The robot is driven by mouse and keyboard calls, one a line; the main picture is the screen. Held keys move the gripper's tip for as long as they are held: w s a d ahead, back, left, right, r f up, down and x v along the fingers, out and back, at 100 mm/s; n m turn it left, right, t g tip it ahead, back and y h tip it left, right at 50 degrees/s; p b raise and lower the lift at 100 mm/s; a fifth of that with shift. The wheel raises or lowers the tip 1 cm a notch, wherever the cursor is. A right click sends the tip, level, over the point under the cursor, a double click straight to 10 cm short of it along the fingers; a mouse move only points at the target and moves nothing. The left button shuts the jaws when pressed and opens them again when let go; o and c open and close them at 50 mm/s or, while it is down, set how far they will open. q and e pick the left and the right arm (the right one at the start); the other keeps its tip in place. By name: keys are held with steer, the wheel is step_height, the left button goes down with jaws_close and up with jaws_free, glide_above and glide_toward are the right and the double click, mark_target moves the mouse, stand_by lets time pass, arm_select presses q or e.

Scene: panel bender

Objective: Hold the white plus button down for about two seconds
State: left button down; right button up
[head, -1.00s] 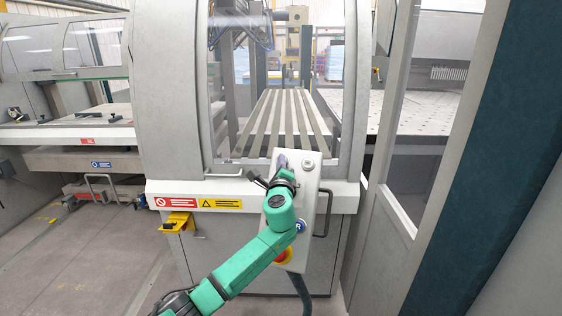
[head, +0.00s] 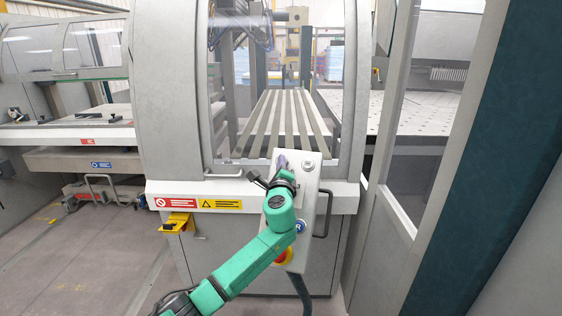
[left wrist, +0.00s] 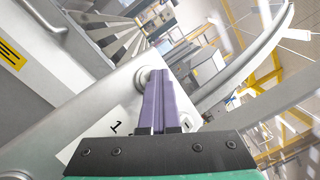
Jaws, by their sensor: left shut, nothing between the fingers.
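The grey control box (head: 311,185) stands upright at the front of the machine, slightly tilted. My left gripper (head: 281,161) is shut and empty, its purple fingertips at the box's upper left. In the left wrist view the shut fingers (left wrist: 155,85) end at a pale round button (left wrist: 145,76) near the box's edge. The tips overlap this button and seem to touch it; I cannot tell whether it is pressed in. No plus mark can be read, as the fingers cover part of it. My right gripper is not in view.
A round grey control (head: 308,164) sits at the box's upper right. A blue button (head: 300,226) and a red-and-yellow emergency stop (head: 282,257) are lower down, beside my left arm. A handle (head: 323,213) is right of the box. A yellow bracket (head: 178,222) is left.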

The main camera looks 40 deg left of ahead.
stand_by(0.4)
arm_select(q)
steer(key=shift+s+d+r+p, duration=0.2)
steer(key=shift+s+r+p, duration=0.25)
steer(key=shift+p, duration=0.3)
steer(key=shift+s, duration=0.2)
steer(key=shift+d+r, duration=0.1)
steer(key=shift+r, duration=0.1)
steer(key=s+r+p, duration=0.1)
steer(key=p, duration=0.1)
steer(key=s+d+r+p, duration=0.1)
steer(key=s+p, duration=0.1)
steer(key=shift+s+d+r, duration=0.2)
steer(key=shift+s+r, duration=0.1)
steer(key=shift+r, duration=0.05)
